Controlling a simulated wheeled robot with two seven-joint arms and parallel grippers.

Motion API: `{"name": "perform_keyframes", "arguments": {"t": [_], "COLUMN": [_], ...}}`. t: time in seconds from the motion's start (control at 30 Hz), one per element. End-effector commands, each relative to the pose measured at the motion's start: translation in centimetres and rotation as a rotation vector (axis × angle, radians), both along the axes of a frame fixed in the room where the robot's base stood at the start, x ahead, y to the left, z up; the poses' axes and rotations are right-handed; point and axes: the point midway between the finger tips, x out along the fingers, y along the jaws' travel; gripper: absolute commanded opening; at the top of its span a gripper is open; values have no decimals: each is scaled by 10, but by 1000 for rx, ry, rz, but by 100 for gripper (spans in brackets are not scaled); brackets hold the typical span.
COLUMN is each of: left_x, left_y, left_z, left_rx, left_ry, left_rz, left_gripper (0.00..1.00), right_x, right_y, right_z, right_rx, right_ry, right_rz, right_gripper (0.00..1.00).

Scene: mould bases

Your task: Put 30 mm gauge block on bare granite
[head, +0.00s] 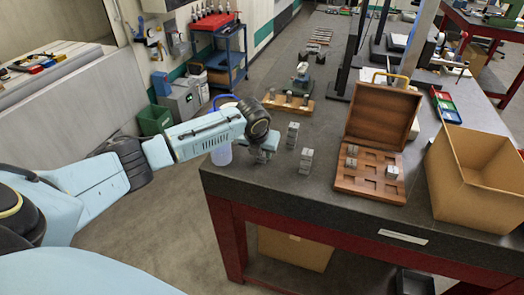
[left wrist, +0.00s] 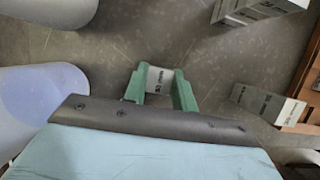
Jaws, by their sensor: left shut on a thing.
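My left gripper (head: 262,157) is over the left front part of the granite table (head: 245,180). In the left wrist view its green fingers (left wrist: 160,92) are shut on a small pale grey gauge block (left wrist: 158,80) with a printed label, apparently 30 mm. In the head view the block is mostly hidden by the gripper; I cannot tell whether it touches the granite. My right gripper is not in view.
An open wooden case (head: 370,185) with a few blocks in it stands right of the stacks. A cardboard box (head: 475,205) is at far right. A wooden rack (head: 286,106) lies behind. Granite between gripper and stacks is bare.

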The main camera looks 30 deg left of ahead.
Motion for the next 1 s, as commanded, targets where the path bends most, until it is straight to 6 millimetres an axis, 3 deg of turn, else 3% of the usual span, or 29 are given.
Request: {"name": "perform_keyframes", "arguments": {"t": [0.07, 0.1, 0.27, 0.67, 1.0], "left_x": [0, 0, 0, -2, -26], "left_y": [0, 0, 0, 0, -5], "left_z": [-1, -1, -1, 8, 69], "left_rx": [0, 1, 1, 1, 1], "left_ry": [-1, 0, 0, -1, -4], "left_rz": [0, 0, 0, 0, -1], "left_gripper": [0, 29, 49, 49, 49], "right_x": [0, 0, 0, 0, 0], "right_y": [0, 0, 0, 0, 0], "right_z": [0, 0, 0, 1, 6], "right_rx": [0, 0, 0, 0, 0], "right_ry": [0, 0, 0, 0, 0], "right_rz": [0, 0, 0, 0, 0], "right_gripper": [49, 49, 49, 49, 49]}}
